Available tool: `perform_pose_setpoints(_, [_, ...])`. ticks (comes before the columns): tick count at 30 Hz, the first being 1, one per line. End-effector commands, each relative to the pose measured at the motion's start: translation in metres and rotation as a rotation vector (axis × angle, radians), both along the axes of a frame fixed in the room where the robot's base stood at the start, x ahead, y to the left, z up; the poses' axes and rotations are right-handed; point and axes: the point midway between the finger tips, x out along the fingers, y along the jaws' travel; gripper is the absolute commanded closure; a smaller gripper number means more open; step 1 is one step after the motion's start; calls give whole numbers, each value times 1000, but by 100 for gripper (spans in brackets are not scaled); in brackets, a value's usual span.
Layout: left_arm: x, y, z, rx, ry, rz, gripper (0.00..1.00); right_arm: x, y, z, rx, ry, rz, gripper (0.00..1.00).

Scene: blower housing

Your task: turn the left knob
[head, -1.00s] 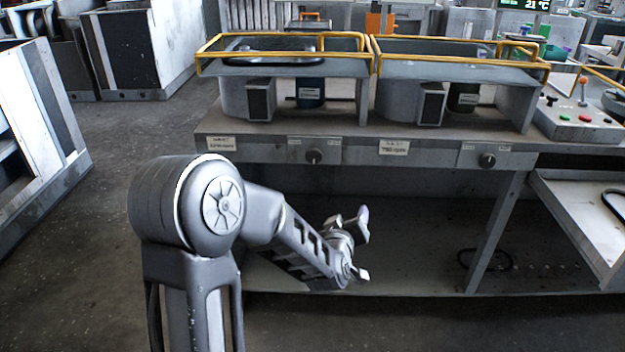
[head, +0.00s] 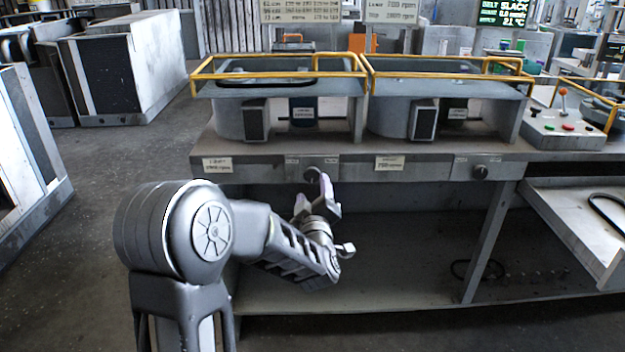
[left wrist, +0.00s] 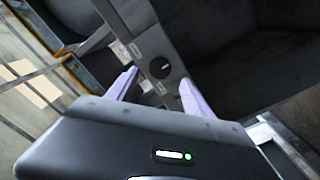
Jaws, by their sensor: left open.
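The left knob (head: 311,174) is a dark round knob on the front panel of the bench, partly hidden by a fingertip of my left gripper in the head view. My left gripper (head: 315,194) is just below and in front of it, open and empty. In the left wrist view the knob (left wrist: 160,67) shows between and beyond the two pale fingertips of the gripper (left wrist: 158,80). The fingers look apart from the knob in that view; the exact gap is unclear. My right gripper is not in view.
A second knob (head: 480,172) is farther right on the same bench front (head: 420,172). Yellow guard rails (head: 270,75) surround the two housings on top. A control box with buttons (head: 563,125) stands at the right. The space under the bench is mostly open.

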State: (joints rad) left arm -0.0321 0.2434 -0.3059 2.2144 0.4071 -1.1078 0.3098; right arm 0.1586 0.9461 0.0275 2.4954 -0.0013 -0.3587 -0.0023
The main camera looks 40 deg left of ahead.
Motion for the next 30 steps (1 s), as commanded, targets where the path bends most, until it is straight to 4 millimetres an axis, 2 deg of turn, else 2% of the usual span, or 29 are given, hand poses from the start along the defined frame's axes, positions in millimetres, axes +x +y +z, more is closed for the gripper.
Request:
perform_pose_setpoints(6, [28, 21, -1, 1, 0, 1, 40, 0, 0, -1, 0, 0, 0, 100])
perform_pose_setpoints(12, [46, 35, -1, 1, 2, 1, 40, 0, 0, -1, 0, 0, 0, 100])
perform_pose_setpoints(22, [49, 37, 0, 1, 1, 0, 40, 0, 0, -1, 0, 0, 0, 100])
perform_pose_setpoints(30, [49, 37, 0, 1, 1, 0, 62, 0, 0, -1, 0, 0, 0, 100])
